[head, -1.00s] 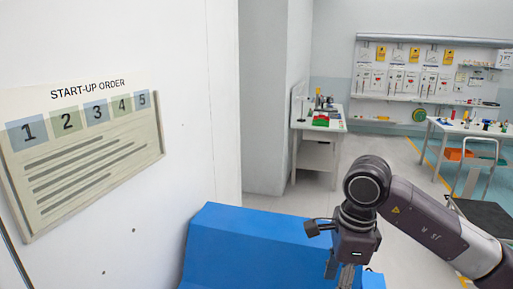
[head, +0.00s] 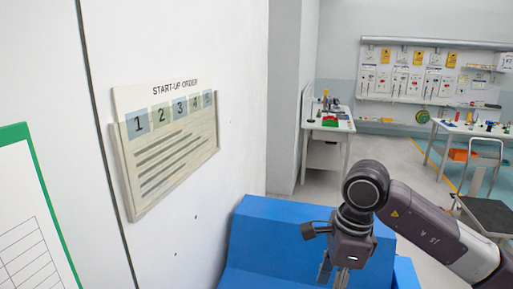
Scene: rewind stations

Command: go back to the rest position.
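My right arm comes in from the right in the head view. Its gripper (head: 334,277) hangs pointing down in front of a blue box-like unit (head: 275,230) at the bottom edge. The tips are at or past the frame's lower edge, so whether it is open or shut is unclear. I see nothing held in the part that shows. My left gripper is not in view.
A START-UP ORDER board (head: 170,140) hangs on the white wall at left, beside a green-edged sheet (head: 22,235). Behind are a small workbench (head: 328,125), a second table (head: 470,130) and a dark-topped cart (head: 490,215). Grey floor (head: 400,165) is clear between them.

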